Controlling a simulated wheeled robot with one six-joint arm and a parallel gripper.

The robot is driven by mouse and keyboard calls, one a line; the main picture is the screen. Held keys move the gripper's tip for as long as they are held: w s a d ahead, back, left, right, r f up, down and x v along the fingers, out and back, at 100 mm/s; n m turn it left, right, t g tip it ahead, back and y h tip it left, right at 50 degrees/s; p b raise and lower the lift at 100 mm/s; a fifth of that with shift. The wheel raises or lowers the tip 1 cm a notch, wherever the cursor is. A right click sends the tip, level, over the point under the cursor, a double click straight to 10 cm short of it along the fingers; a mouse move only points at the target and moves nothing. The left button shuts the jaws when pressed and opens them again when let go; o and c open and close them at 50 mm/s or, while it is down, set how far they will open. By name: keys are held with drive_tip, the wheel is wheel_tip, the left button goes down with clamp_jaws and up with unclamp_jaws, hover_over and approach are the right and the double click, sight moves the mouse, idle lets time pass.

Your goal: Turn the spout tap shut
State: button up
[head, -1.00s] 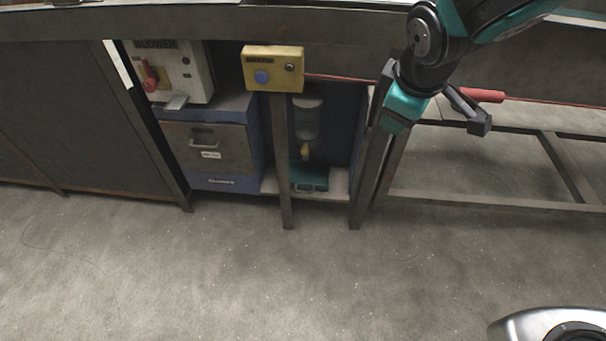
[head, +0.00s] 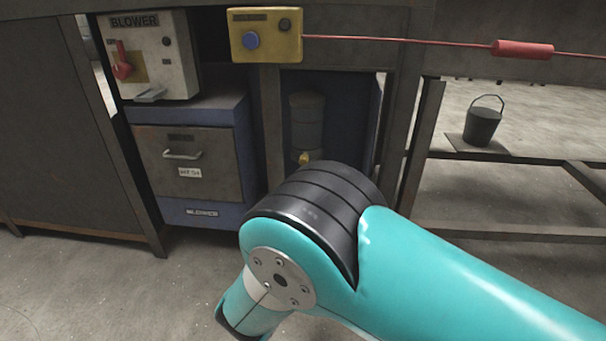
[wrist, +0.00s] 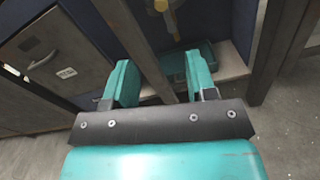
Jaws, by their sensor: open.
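The spout tap (head: 304,158) is a small yellow fitting under a dark grey cylinder (head: 307,118) in the bay beneath the bench. My teal arm hides what lies below it in the head view. In the wrist view the yellow tap (wrist: 161,6) shows at the top edge, cut off by the frame. The gripper itself is not seen in the head view.
A teal tray (wrist: 180,60) sits on a shelf below the tap. A bench leg (head: 271,125) stands left of the bay and another post (head: 408,120) right. A blower box (head: 150,60), drawer cabinet (head: 190,165) and yellow button box (head: 265,35) are near. A bucket (head: 483,124) stands right.

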sight(303, 162)
drive_tip(key=shift+w+d+b, duration=0.2)
drive_tip(key=shift+w+b, duration=1.45)
drive_tip(key=shift+w, duration=2.5)
drive_tip(key=shift+w+d+b, duration=0.15)
drive_tip(key=shift+w+b, duration=1.5)
drive_tip(key=shift+w, duration=2.45)
clamp_jaws()
